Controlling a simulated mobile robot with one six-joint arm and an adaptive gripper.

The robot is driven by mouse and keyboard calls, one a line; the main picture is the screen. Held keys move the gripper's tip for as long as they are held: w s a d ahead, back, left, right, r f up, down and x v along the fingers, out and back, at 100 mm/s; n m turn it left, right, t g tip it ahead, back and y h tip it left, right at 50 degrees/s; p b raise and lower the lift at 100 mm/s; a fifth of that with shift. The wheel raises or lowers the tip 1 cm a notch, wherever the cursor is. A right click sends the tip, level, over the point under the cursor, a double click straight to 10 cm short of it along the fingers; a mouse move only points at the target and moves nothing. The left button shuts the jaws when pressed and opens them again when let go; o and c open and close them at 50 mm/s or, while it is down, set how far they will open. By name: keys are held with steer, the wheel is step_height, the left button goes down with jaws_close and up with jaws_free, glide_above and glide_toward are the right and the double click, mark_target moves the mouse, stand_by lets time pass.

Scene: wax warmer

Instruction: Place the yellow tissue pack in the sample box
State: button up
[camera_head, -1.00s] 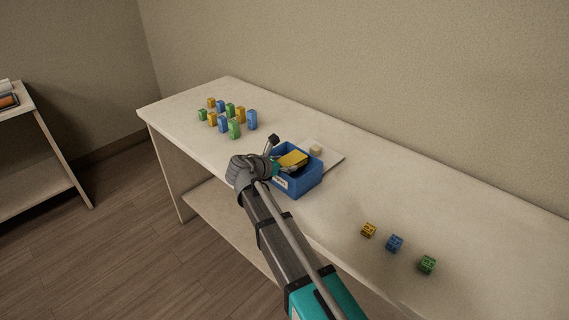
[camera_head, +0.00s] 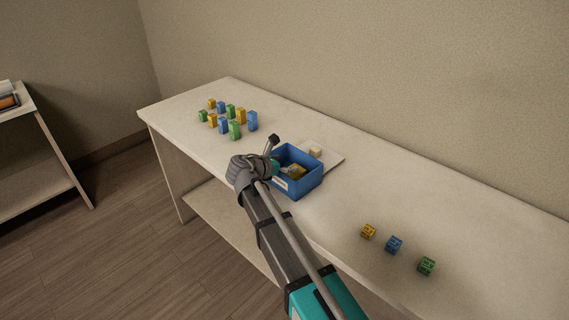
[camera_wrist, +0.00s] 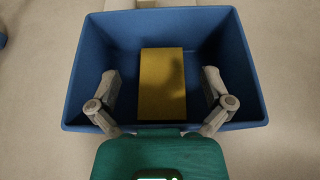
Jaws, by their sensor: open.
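The yellow tissue pack (camera_wrist: 161,85) lies inside the blue sample box (camera_wrist: 235,60), near its middle, in the wrist view. In the head view the pack (camera_head: 299,171) shows low inside the box (camera_head: 306,184), partly hidden by my gripper and the box wall. My gripper (camera_wrist: 161,90) is open, with one finger on each side of the pack and a visible gap to it on both sides. The fingers reach over the near wall into the box. In the head view my gripper (camera_head: 286,170) is at the box's left side.
A white board with a small pale block (camera_head: 315,152) lies behind the box. Several coloured blocks (camera_head: 229,117) stand at the table's far left. Yellow, blue and green cubes (camera_head: 394,244) sit at the right. The table (camera_head: 365,195) between box and cubes is clear.

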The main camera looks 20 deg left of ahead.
steer(key=shift+r, duration=0.45)
steer(key=p+v, duration=0.4)
steer(key=v, duration=0.8)
steer(key=shift+p, duration=0.35)
